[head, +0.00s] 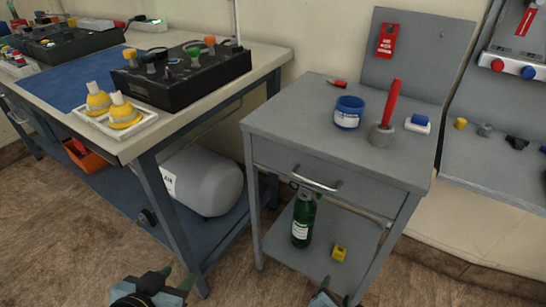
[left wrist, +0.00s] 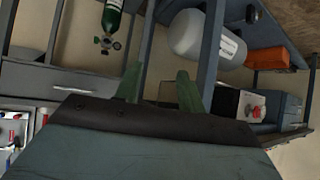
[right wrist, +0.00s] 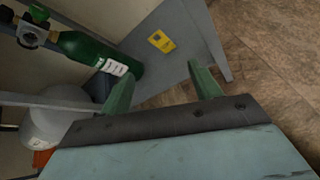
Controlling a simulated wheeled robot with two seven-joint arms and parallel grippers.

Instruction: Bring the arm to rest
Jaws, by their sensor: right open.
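My left gripper (head: 176,276) is low at the bottom edge of the head view, in front of the left workbench. In the left wrist view its two green fingers (left wrist: 160,90) stand apart with nothing between them. My right gripper (head: 334,298) just shows at the bottom edge of the head view, in front of the grey drawer cabinet (head: 330,165). In the right wrist view its fingers (right wrist: 163,90) are wide apart and empty. Both grippers are clear of every object. Most of both arms is out of view.
A green oxygen cylinder (head: 303,220) and a yellow block (head: 339,252) are on the cabinet's lower shelf. A grey tank (head: 205,180) lies under the workbench (head: 190,95). The floor ahead looks clear.

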